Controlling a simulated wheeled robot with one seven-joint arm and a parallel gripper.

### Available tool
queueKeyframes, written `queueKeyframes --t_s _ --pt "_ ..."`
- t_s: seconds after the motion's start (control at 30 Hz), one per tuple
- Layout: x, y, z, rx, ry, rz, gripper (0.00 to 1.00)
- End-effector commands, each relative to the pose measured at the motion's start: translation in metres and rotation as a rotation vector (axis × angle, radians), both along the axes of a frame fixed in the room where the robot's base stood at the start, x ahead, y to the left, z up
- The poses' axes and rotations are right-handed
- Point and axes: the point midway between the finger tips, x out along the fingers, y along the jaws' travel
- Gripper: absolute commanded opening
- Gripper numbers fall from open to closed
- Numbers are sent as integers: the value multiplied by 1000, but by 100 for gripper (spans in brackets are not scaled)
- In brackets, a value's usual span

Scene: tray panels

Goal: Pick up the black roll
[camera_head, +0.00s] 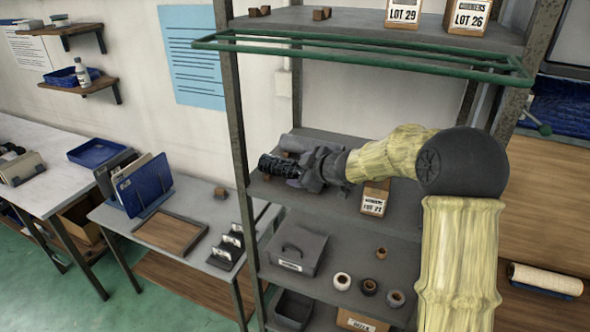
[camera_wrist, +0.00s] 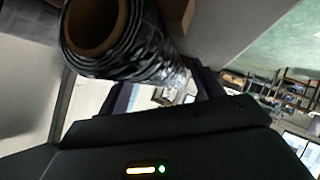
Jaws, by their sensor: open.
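The black roll (camera_head: 271,163) lies on its side on the middle shelf (camera_head: 400,209) of the grey rack, at its left part. In the wrist view the shiny black roll (camera_wrist: 150,62) shows large at the upper left, with its brown cardboard core facing the camera. My gripper (camera_head: 292,172) is open and right at the roll, reaching in from the right. My gripper's dark body fills the bottom of the wrist view. Part of the roll is hidden behind the gripper in the head view. I cannot tell whether the fingers touch it.
A brown box (camera_head: 375,198) labelled LOT 22 stands on the same shelf, just under my forearm. A green rail (camera_head: 360,55) runs along the shelf above. A grey case (camera_head: 296,250) and several small rolls (camera_head: 369,286) stand on the shelf below.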

Motion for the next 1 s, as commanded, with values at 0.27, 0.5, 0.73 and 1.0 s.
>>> queueKeyframes --t_s 0.27,0.5,0.73,1.0 --pt "14 11 -11 1 1 -1 67" --pt "14 11 -10 1 1 -1 67" --pt "14 11 -10 1 1 -1 63" --pt "14 11 -9 2 -2 0 19"
